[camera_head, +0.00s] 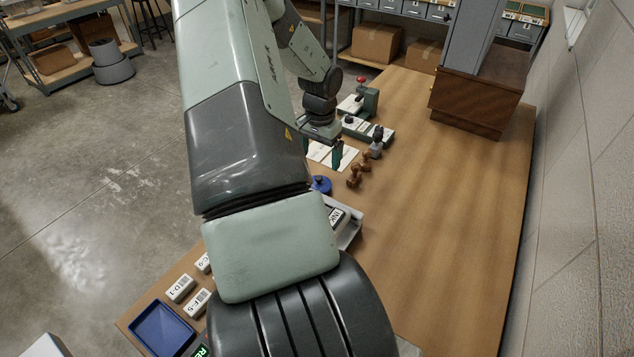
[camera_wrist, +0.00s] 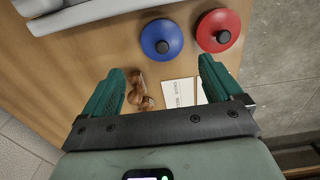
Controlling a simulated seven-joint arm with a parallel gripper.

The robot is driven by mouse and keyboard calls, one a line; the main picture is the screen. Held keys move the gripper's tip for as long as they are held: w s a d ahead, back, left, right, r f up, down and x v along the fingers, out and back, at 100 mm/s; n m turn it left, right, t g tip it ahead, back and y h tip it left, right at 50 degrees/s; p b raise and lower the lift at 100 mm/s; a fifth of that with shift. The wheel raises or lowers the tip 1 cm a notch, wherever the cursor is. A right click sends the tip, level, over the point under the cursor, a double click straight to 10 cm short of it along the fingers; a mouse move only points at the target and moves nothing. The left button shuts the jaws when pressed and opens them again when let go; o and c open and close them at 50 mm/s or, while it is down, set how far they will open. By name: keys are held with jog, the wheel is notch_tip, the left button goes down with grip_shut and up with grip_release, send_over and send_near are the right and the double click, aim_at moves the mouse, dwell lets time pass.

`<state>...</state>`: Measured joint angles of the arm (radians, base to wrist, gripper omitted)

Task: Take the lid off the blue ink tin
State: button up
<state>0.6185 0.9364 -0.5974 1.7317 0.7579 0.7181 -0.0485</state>
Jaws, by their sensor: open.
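The blue ink tin (camera_wrist: 150,33) shows from above in the wrist view as a round blue disc with a black knob (camera_wrist: 163,47) in its middle. Its lid appears to be on; the tin's side is hidden. In the head view the blue tin (camera_head: 321,185) is partly hidden behind my arm. My gripper (camera_wrist: 161,64) is open and empty, its green fingers spread. The tin lies just beyond the fingertips in the wrist view, between their lines and apart from them. In the head view my gripper (camera_head: 325,158) hangs above the table behind the tin.
A red round tin (camera_wrist: 232,22) with a black knob stands close beside the blue one. Brown wooden stamps (camera_head: 353,177) and a printed card (camera_wrist: 178,93) lie nearby. A grey tray (camera_head: 352,232) is on the near side.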

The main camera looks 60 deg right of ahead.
notch_tip(320, 180, down, 9)
jog(key=shift+w+r, duration=0.1)
jog(key=shift+w, duration=0.05)
jog(key=c, duration=1.2)
jog(key=shift+c, duration=0.2)
